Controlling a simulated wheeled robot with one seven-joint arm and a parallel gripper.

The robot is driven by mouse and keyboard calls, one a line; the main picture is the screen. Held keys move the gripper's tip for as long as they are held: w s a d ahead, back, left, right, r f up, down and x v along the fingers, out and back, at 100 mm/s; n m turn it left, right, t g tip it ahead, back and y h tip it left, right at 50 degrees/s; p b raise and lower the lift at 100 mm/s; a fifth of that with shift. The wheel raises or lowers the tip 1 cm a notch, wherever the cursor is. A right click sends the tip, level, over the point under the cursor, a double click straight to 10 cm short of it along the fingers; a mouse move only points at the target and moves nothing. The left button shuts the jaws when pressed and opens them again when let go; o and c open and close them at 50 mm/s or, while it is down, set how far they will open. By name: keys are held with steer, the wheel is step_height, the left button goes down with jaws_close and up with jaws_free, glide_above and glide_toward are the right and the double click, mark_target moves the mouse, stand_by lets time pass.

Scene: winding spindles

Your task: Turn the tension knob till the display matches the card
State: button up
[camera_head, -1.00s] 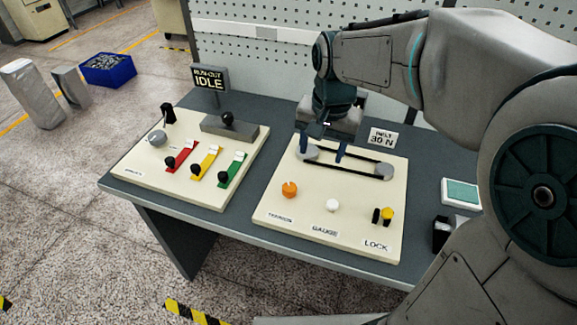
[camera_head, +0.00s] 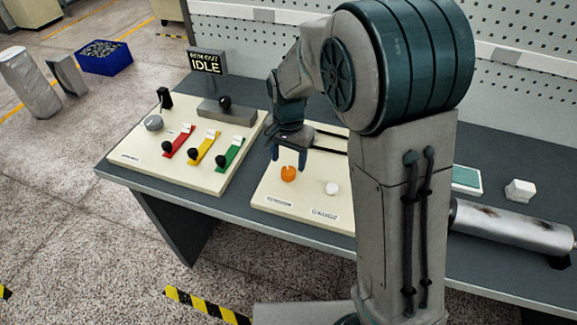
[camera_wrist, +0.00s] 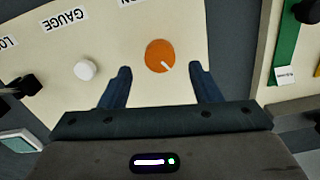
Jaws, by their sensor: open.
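The orange tension knob (camera_head: 288,173) stands on the cream right-hand panel (camera_head: 268,196). In the wrist view the knob (camera_wrist: 158,53) has a white pointer line aimed toward the lower right of the picture. My gripper (camera_head: 289,156) is open above and just behind the knob. In the wrist view the fingers of my gripper (camera_wrist: 161,68) are spread, with the knob between and slightly beyond their tips; no contact shows. The small sign reading 30 N, seen earlier behind the belt, is now hidden by my arm.
A white gauge button (camera_head: 332,188) sits right of the knob. The black belt (camera_head: 330,142) runs behind it, partly covered by my arm. A left panel (camera_head: 138,166) holds colored levers; a sign (camera_head: 206,63) reads IDLE. A metal cylinder (camera_head: 510,229) lies at right.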

mark_target(289, 170)
steer(key=shift+f, duration=2.15)
steer(key=c, duration=1)
steer(key=shift+n, duration=0.3)
